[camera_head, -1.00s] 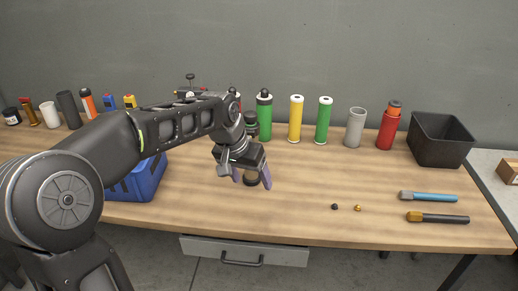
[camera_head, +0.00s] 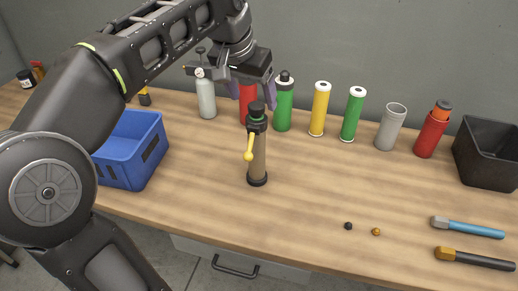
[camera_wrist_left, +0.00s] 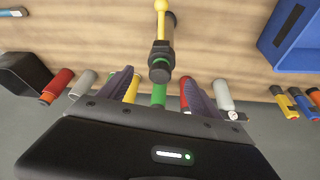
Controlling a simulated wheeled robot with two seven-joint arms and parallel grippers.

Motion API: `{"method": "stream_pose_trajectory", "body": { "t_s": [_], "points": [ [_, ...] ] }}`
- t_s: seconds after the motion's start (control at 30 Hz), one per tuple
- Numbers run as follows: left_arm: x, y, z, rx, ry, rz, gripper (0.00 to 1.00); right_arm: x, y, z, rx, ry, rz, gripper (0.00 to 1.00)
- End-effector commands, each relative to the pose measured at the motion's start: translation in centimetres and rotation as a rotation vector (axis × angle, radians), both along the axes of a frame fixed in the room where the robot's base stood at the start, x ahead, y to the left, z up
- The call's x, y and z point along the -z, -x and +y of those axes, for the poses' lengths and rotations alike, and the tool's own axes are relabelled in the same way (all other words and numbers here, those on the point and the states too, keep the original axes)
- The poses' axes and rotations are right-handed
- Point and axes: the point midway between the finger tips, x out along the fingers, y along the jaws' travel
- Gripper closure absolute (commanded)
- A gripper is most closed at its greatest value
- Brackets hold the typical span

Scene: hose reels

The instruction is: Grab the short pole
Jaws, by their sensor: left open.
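The likeliest short pole (camera_head: 258,158) is a tan cylinder with a black base, a dark green-black top and a yellow ball-ended lever. It stands upright in the middle of the table. My left gripper (camera_head: 252,92) is open and empty, raised above and around the level of its top in the head view. In the left wrist view the pole's dark head (camera_wrist_left: 160,62) lies ahead of the gap between the two purple fingers, apart from them. My right gripper is not in view.
A row of cylinders stands at the back, including red (camera_head: 248,98), green (camera_head: 284,108), yellow (camera_head: 320,108) and grey (camera_head: 390,130) ones. A blue bin (camera_head: 128,165) is at left, a black bin (camera_head: 488,155) at right. Table around the pole is clear.

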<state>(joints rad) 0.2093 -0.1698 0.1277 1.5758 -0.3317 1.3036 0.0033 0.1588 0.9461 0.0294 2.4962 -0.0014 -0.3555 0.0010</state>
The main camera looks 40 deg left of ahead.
Motion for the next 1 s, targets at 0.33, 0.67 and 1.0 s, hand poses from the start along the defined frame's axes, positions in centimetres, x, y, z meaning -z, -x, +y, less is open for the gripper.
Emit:
{"method": "stream_pose_trajectory", "body": {
  "t_s": [0.33,0.67,1.0],
  "points": [
    [2.5,-1.0,0.1,0.000,0.000,0.003,0.27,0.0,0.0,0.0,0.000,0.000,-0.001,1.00],
    [2.7,-1.2,0.2,0.000,0.000,0.002,0.27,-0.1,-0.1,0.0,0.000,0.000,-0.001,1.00],
    [6.6,-3.0,0.6,0.000,0.000,0.003,0.27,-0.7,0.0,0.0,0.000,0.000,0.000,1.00]
  ]
}}
